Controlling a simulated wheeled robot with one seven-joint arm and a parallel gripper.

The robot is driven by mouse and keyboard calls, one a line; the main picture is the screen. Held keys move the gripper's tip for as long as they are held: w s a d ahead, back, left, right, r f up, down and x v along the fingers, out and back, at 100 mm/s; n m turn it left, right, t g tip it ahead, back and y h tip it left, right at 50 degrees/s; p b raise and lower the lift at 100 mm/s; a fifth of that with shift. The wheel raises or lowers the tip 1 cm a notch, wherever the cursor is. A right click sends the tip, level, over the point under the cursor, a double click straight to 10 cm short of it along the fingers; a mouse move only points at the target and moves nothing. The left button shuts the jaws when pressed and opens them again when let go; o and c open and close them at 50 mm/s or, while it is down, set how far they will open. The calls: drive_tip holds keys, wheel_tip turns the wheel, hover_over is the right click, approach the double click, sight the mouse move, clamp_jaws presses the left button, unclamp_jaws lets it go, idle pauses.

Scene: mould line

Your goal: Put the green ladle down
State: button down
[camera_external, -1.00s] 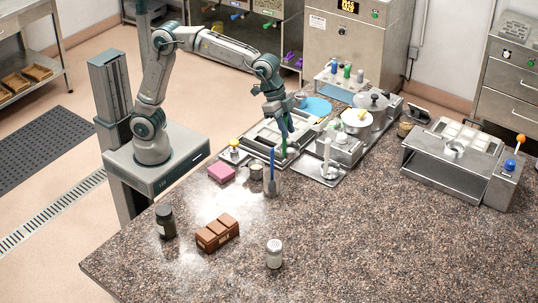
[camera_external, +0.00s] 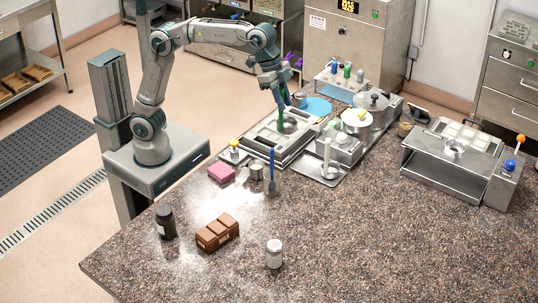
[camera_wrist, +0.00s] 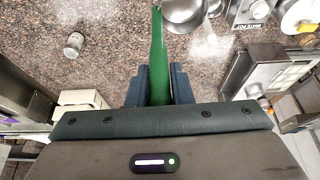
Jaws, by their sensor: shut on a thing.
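My gripper (camera_external: 281,102) is shut on the upper part of the green ladle (camera_external: 281,119). The ladle hangs roughly upright over the metal mould tray (camera_external: 262,149) by the counter's left-back edge. In the wrist view the ladle's green handle (camera_wrist: 157,55) stands between the two dark jaws (camera_wrist: 158,84). A round steel bowl shape (camera_wrist: 184,12) shows beside the handle's far end; I cannot tell whether it is the ladle's own bowl. Whether the ladle's low end touches the tray cannot be told.
A clear container with a blue tool (camera_external: 271,178) and a pink block (camera_external: 221,172) stand in front of the tray. A pot with a white top (camera_external: 356,120) stands to its right. A dark jar (camera_external: 165,222), brown bar (camera_external: 217,232) and shaker (camera_external: 274,254) leave free counter between.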

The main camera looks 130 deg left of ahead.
drive_tip(key=s+d+r+m+g+h, duration=0.1)
drive_tip(key=s+d+m+h, duration=0.2)
drive_tip(key=d, duration=1.3)
drive_tip(key=s+d+m, duration=0.2)
drive_tip(key=d+m, duration=0.3)
drive_tip(key=d, duration=1.1)
drive_tip(key=s+d+m+g+h, duration=0.1)
drive_tip(key=s+d+m+g, duration=0.2)
drive_tip(key=s+d+m, duration=1.5)
drive_tip(key=s+d+f+n, duration=0.7)
drive_tip(key=s+f+n, duration=0.1)
drive_tip(key=f, duration=0.3)
drive_tip(key=w+a+f+p, duration=0.2)
drive_tip(key=w+f+p, duration=0.1)
drive_tip(key=w+f, duration=0.8)
drive_tip(key=shift+w+a+h+p, duration=0.3)
drive_tip(key=shift+w+p, duration=0.05)
